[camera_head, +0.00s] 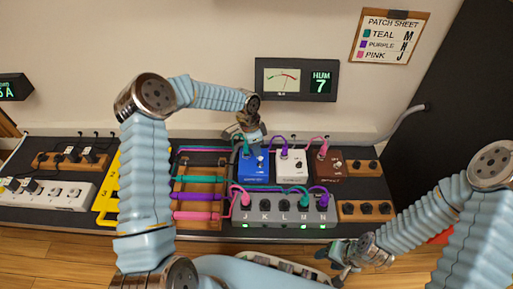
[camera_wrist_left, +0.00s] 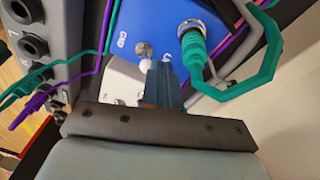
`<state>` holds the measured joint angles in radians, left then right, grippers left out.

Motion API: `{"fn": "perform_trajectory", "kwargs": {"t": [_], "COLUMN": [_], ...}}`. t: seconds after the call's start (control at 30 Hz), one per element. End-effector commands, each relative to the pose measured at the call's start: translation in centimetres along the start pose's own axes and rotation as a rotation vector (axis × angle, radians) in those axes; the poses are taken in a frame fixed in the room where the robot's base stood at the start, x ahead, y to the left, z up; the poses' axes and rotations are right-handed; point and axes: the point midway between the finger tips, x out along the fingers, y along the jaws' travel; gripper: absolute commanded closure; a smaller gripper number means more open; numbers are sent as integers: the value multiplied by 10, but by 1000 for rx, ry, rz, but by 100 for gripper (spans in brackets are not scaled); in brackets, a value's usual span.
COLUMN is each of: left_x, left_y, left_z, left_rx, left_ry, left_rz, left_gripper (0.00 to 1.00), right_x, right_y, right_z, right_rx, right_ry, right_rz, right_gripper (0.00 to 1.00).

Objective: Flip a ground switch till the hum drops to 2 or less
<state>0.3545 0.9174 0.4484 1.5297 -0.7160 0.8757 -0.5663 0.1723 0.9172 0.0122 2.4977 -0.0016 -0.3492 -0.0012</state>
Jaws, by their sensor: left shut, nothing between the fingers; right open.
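The hum meter (camera_head: 296,80) on the wall reads HUM 7. Blue (camera_head: 254,166), white (camera_head: 290,168) and brown (camera_head: 328,167) pedals stand in a row, with teal, purple and pink plugs at their tops. My left gripper (camera_head: 252,140) is shut and empty over the top of the blue pedal. In the left wrist view its closed fingers (camera_wrist_left: 162,88) are over the blue pedal (camera_wrist_left: 150,28), beside a small silver switch or knob (camera_wrist_left: 143,48) and a white round tip. Contact cannot be told. My right gripper (camera_head: 342,258) is open at the lower right, away from the pedals.
A grey jack box (camera_head: 284,217) labelled J to N holds pink, teal and purple plugs; several green lights glow. Cables loop behind the pedals. A wooden cable rack (camera_head: 198,170), power strips (camera_head: 48,192) and a patch sheet (camera_head: 390,37) are around. Brown socket blocks (camera_head: 364,209) stand right.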

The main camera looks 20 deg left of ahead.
Motion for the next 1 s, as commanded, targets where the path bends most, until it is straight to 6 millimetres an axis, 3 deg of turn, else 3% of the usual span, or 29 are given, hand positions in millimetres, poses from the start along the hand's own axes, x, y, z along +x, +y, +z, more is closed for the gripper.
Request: {"fn": "perform_trajectory", "kwargs": {"t": [0.33,1.0], "left_x": [-1,-4], "left_y": [7,24], "left_z": [2,6], "left_rx": [20,16], "left_ry": [26,27], "left_rz": [-97,-93], "left_gripper": [100,100], "right_x": [7,9], "right_y": [3,4], "right_z": [0,0], "right_rx": [0,0], "right_ry": [2,3], "right_rz": [0,0], "right_gripper": [45,45]}}
